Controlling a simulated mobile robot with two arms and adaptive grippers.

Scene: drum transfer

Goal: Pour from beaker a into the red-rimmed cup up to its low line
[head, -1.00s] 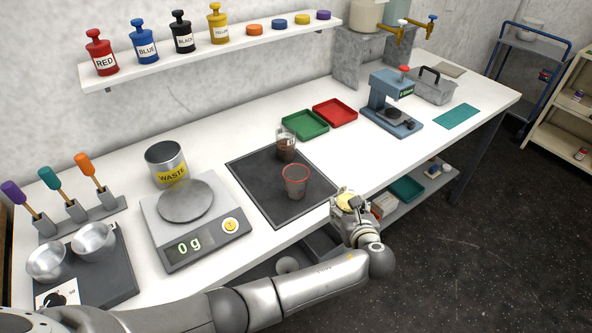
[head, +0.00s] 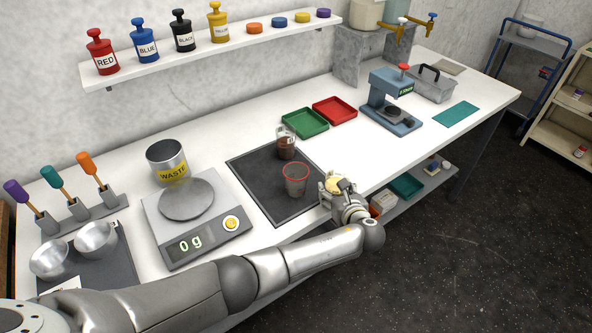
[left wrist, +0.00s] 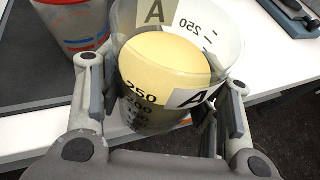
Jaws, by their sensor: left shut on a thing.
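My left gripper (head: 335,190) is shut on beaker a (left wrist: 160,112), a clear beaker with A labels and a 250 mark. Beaker a holds pale yellow liquid (left wrist: 165,62). It is at the front edge of the bench, to the right of the red-rimmed cup and apart from it. The red-rimmed cup (head: 296,182) is clear and stands upright on the dark mat; I cannot make out any liquid in it. The cup also shows at the upper left of the left wrist view (left wrist: 78,22), with red and blue lines on its wall. My right gripper is out of view.
A beaker of brown liquid (head: 286,151) stands behind the cup on the dark mat (head: 255,172). The scale (head: 205,235) reads 0 g, with the waste can (head: 166,161) behind it. Green (head: 305,123) and red (head: 335,111) trays lie beyond the mat.

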